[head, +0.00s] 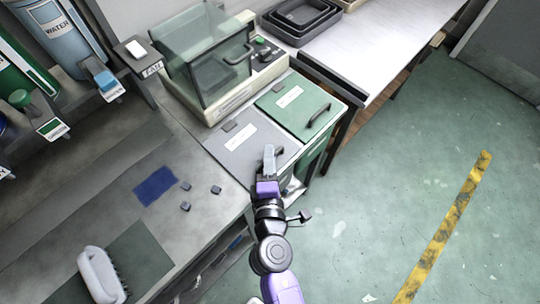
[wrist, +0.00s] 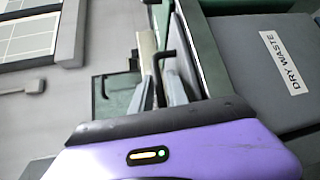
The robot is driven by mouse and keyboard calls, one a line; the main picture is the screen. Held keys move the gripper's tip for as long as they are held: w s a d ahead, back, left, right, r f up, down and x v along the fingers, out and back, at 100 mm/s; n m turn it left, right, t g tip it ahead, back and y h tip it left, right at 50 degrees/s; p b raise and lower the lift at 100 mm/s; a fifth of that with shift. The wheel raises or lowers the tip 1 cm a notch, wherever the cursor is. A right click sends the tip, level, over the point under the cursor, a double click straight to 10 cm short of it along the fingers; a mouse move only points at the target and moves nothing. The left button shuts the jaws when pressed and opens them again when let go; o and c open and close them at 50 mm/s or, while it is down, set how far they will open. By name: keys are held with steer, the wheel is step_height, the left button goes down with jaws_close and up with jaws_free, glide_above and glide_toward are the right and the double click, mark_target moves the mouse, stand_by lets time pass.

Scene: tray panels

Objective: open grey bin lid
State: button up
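The grey bin lid (head: 228,152) lies flat and looks closed, beside the green lid in the head view. In the wrist view the grey lid (wrist: 250,45) fills the right side, with its DRY WASTE label (wrist: 281,62). My gripper (head: 268,158) is at the lid's front right, by its handle (head: 280,150). In the wrist view my gripper (wrist: 160,88) has its two fingers apart, with the black handle bar (wrist: 159,70) seeming to lie between them. I cannot tell whether either finger touches the bar. My gripper hides part of the handle in the head view.
The green bin lid (head: 296,103) with its own handle is behind and right. A glass-hooded machine (head: 210,58) stands behind the lids. Small grey cubes (head: 186,207) and a blue mat (head: 155,186) lie on the bench to the left. Open floor (head: 370,200) is at right.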

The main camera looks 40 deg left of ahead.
jaws_close()
stand_by(1.4)
